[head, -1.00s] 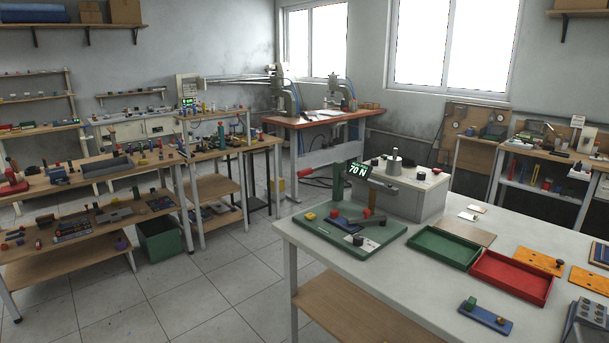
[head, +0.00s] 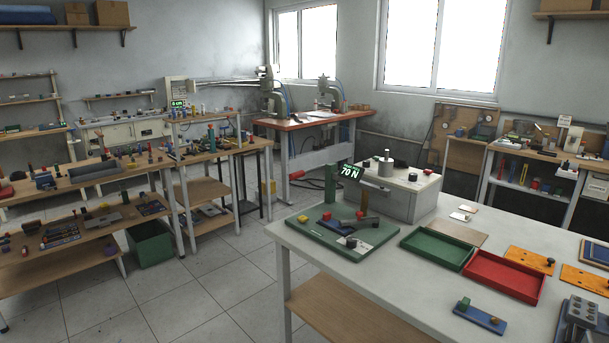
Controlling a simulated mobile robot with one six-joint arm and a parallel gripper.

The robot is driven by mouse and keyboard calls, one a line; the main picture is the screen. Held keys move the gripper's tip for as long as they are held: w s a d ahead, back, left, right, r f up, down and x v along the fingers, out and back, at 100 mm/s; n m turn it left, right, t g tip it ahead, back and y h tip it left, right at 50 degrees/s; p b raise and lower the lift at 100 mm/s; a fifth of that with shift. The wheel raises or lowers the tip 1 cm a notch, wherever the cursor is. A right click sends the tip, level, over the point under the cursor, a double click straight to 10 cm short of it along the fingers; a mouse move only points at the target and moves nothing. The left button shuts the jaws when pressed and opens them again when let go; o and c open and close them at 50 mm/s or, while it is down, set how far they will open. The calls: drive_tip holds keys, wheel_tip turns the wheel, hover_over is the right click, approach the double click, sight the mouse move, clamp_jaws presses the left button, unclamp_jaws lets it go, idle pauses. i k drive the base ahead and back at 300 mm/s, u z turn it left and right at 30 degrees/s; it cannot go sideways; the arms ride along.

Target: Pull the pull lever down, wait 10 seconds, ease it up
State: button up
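I cannot tell for certain which part is the pull lever. On the white table a green base plate (head: 375,240) carries a green post (head: 330,186), a short dark blue lever arm (head: 358,223), and small yellow, red and black knobs. A display reading 70 N (head: 350,172) stands beside the post. At the back, two grey presses (head: 272,97) (head: 328,92) stand on a bench with a red-brown top (head: 315,120). A red-ended handle (head: 298,175) sticks out low in front of that bench. My gripper is not in view.
A grey box (head: 405,202), a green tray (head: 437,248) and a red tray (head: 503,277) are on the white table. Cluttered wooden benches (head: 85,180) stand at the left, with a green bin (head: 150,245). Tiled floor (head: 215,290) lies open between them and the white table.

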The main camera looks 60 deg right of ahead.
sight(294, 175)
drive_tip(key=i, duration=0.9)
